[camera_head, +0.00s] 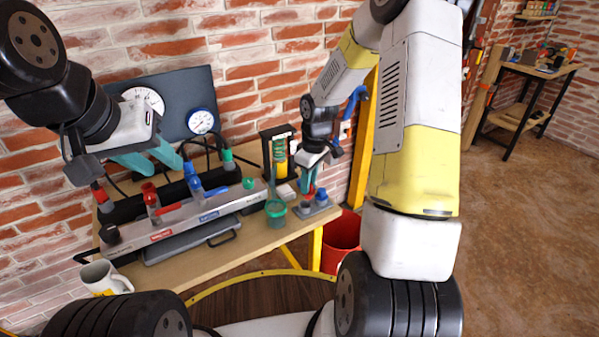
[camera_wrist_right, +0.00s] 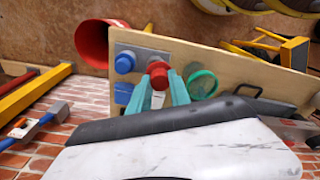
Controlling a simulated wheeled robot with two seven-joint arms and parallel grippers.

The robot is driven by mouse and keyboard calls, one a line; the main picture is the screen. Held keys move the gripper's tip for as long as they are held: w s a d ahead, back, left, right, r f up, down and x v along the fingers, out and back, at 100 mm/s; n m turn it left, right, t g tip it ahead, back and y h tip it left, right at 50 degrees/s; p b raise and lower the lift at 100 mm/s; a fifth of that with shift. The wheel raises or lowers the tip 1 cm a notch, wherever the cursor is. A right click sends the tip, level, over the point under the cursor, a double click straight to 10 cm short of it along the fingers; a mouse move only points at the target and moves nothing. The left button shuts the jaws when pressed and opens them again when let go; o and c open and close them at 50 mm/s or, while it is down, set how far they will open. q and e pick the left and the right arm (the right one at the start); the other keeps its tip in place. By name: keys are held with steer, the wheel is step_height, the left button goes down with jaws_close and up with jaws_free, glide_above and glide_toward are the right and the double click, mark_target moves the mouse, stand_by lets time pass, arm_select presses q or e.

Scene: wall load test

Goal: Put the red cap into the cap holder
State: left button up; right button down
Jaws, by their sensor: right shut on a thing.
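My right gripper (camera_head: 309,188) is shut on the red cap (camera_wrist_right: 158,70), which sits between its teal fingertips (camera_wrist_right: 161,88) in the right wrist view. The grey cap holder (camera_head: 318,210) lies at the right end of the bench; it also shows in the right wrist view (camera_wrist_right: 148,53). The red cap is over or at the holder; I cannot tell whether it touches it. A blue cap (camera_wrist_right: 124,63) is on the holder beside the red cap. My left gripper (camera_head: 152,158) hangs open and empty above the left part of the bench.
A teal cup (camera_head: 275,209) stands just left of the holder. A manifold (camera_head: 185,218) with red, blue and green fittings lies along the bench. A white mug (camera_head: 103,278) is at the front left. A red bucket (camera_head: 342,236) stands beyond the bench's right end.

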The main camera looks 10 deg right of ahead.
steer(key=n, duration=0.1)
steer(key=w+n, duration=0.2)
steer(key=n, duration=0.1)
steer(key=shift+a+r, duration=0.2)
steer(key=shift+r, duration=0.05)
steer(key=shift+f, duration=1.55)
steer(key=shift+f, duration=0.35)
steer(key=shift+f, duration=0.25)
steer(key=shift+f, duration=0.45)
steer(key=shift+f, duration=0.25)
steer(key=shift+f, duration=0.1)
stand_by(0.6)
steer(key=shift+f, duration=0.35)
steer(key=shift+f, duration=0.3)
stand_by(0.4)
